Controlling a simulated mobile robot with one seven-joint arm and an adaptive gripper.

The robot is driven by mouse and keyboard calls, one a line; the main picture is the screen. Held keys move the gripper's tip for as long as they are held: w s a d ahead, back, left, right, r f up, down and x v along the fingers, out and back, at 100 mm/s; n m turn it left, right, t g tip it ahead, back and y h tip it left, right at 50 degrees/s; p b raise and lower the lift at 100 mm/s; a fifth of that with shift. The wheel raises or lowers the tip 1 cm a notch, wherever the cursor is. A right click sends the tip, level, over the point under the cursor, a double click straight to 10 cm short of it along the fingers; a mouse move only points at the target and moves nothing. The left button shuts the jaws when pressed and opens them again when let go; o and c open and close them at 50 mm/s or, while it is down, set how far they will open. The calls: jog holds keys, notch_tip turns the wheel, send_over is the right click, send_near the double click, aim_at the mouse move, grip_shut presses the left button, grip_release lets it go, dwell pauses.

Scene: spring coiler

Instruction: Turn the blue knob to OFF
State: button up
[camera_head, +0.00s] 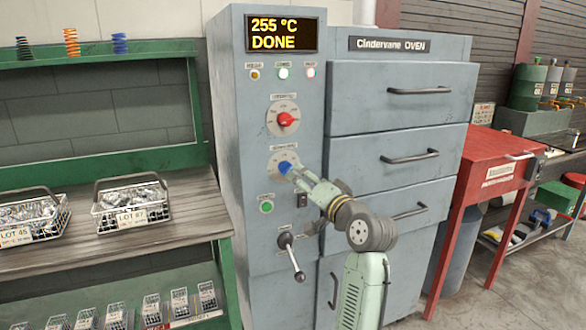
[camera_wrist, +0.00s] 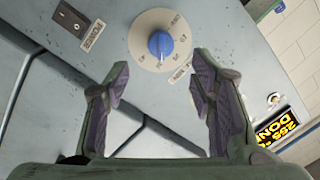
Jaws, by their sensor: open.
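The blue knob (camera_head: 285,167) sits on a pale round dial on the grey control column, below the red knob. In the wrist view the blue knob (camera_wrist: 161,44) is whole in sight, with a white pointer mark; the lettering around its dial (camera_wrist: 145,25) is too small to read surely. My gripper (camera_head: 293,171) is in front of the panel close to the knob. In the wrist view my gripper (camera_wrist: 162,82) has its fingers spread wide, with nothing between them. The knob appears beyond the fingertips; I cannot tell contact from the head view.
A red knob (camera_head: 286,119) is above, a green button (camera_head: 266,207) below left, and a lever (camera_head: 291,256) lower down. The display (camera_head: 281,34) reads 255 °C DONE. Oven drawers with handles (camera_head: 410,158) stand right; a bench with wire baskets (camera_head: 131,205) stands left.

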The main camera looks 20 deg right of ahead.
aim_at(286, 169)
jog(key=w+a+p, duration=0.1)
jog(key=w, duration=0.6)
jog(key=shift+w+p, duration=0.25)
jog(key=shift+p, duration=0.15)
jog(key=shift+c, duration=0.2)
jog(key=c, duration=1.1)
